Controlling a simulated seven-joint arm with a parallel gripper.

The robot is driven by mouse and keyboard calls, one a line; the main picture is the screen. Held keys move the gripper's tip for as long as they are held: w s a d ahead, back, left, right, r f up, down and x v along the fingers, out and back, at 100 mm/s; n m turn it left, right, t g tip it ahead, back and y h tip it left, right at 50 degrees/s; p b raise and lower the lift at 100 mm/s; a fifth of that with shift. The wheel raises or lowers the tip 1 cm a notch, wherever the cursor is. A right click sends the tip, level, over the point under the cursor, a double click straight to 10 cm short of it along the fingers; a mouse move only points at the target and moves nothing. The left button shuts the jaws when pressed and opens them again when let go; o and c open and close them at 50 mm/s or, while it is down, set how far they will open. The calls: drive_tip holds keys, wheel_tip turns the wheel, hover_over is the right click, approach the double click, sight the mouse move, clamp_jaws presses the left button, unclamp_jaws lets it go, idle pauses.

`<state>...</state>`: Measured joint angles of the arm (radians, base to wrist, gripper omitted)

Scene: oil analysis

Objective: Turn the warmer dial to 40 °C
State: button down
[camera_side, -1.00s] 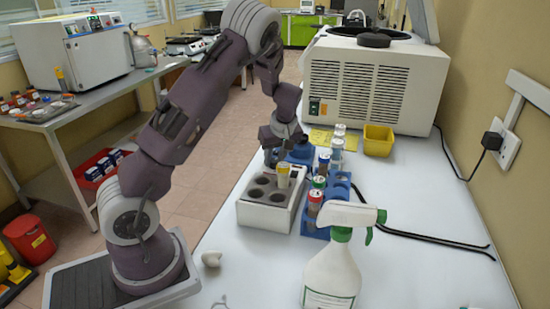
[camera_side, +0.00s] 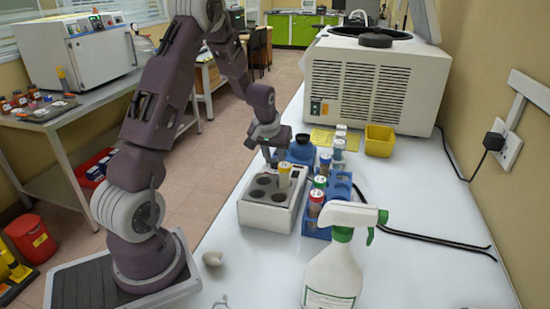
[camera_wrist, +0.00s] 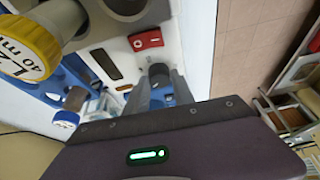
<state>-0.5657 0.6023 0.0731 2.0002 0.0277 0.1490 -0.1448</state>
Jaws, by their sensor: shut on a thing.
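The warmer (camera_side: 262,217) is a white block with several dark round wells on the bench. A yellow-capped tube (camera_side: 284,173) stands in one well; its cap (camera_wrist: 30,48) is large in the wrist view. My gripper (camera_side: 270,155) reaches down at the warmer's far end. In the wrist view, my gripper (camera_wrist: 160,86) is shut on the dark warmer dial (camera_wrist: 158,70), beside a red rocker switch (camera_wrist: 146,40). The fingers hide most of the dial, and I cannot read its setting.
A blue rack (camera_side: 338,187) with capped tubes stands close right of the warmer. A spray bottle (camera_side: 332,272) is in front. A yellow bin (camera_side: 379,140) and a large white vented machine (camera_side: 375,82) stand behind. The right part of the bench is mostly clear, apart from black cables.

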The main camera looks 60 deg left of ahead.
idle(0.4)
drive_tip(key=c, duration=1.1)
unclamp_jaws()
drive_tip(key=s+d+r+m+t+h, duration=0.15)
drive_tip(key=s+d+r, duration=0.25)
drive_tip(key=d+r, duration=0.4)
drive_tip(key=s+d+r+m+y, duration=0.1)
drive_tip(key=s+d+r+m, duration=0.15)
drive_tip(key=d+r, duration=0.5)
drive_tip(key=s+d+r+m, duration=0.1)
drive_tip(key=s+d, duration=0.3)
drive_tip(key=s, duration=0.2)
drive_tip(key=s+d+r+m+h, duration=0.1)
drive_tip(key=s+d+m, duration=0.1)
drive_tip(key=s+d, duration=0.2)
drive_tip(key=s+d+r+m+h, duration=0.1)
drive_tip(key=s+d, duration=0.3)
drive_tip(key=s, duration=0.3)
drive_tip(key=shift+s+d+r+t+h, duration=0.2)
drive_tip(key=shift+s+r+t+h, duration=0.05)
drive_tip(key=shift+s+r+t, duration=0.1)
